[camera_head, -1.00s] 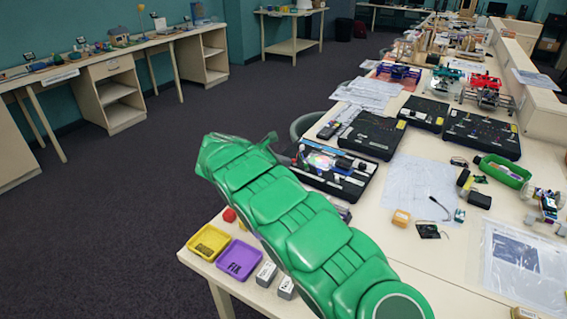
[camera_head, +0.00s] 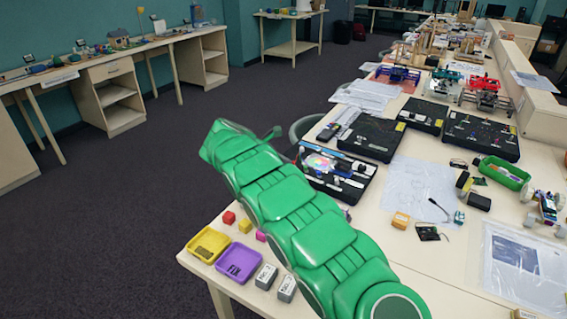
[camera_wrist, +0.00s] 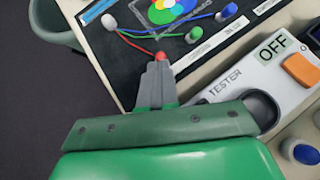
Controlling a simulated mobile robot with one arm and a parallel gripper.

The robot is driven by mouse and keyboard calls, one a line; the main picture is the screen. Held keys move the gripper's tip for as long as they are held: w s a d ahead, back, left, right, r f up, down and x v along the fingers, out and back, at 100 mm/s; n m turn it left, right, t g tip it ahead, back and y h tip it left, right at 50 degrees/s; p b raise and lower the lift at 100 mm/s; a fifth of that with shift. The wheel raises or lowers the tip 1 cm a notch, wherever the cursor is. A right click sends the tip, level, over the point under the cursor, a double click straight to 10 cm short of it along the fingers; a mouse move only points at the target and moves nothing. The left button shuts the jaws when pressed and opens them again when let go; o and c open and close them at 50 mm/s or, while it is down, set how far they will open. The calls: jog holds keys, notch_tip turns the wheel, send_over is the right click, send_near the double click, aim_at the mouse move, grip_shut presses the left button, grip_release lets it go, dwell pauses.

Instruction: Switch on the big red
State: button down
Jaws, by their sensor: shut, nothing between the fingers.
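In the wrist view, my gripper (camera_wrist: 158,75) is shut and empty, its dark grey fingertips just below a small red plug (camera_wrist: 160,56) at the end of a red wire. I cannot tell whether they touch. The plug is at the edge of a black board (camera_wrist: 125,55) with a colour wheel. To the right is a white panel marked TESTER (camera_wrist: 240,85), with an OFF label (camera_wrist: 272,46) and an orange-red switch (camera_wrist: 300,69). In the head view, the board with the colour wheel (camera_head: 325,163) lies behind my green arm. My fingertips cannot be made out there.
A yellow tray (camera_head: 207,243), a purple tray (camera_head: 238,262) and small cubes (camera_head: 244,226) are at the table's near left corner. Black kits (camera_head: 370,135) stand behind the board. In the wrist view, a blue knob (camera_wrist: 305,153) is at lower right.

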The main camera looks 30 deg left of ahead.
jog(key=shift+w+d+r, duration=0.1)
jog(key=shift+w+r, duration=0.15)
jog(key=shift+w, duration=0.15)
jog(key=shift+w+r, duration=0.35)
jog(key=shift+w, duration=0.15)
jog(key=shift+r, duration=0.15)
dwell(0.4)
jog(key=shift+s+r, duration=0.1)
jog(key=shift+r, duration=0.5)
jog(key=shift+r, duration=0.1)
jog(key=s+a+r, duration=0.2)
jog(key=a+r, duration=0.1)
jog(key=r, duration=0.5)
jog(key=shift+s+a+r, duration=0.2)
jog(key=shift+s+r, duration=0.1)
jog(key=shift+s, duration=0.1)
dwell(0.3)
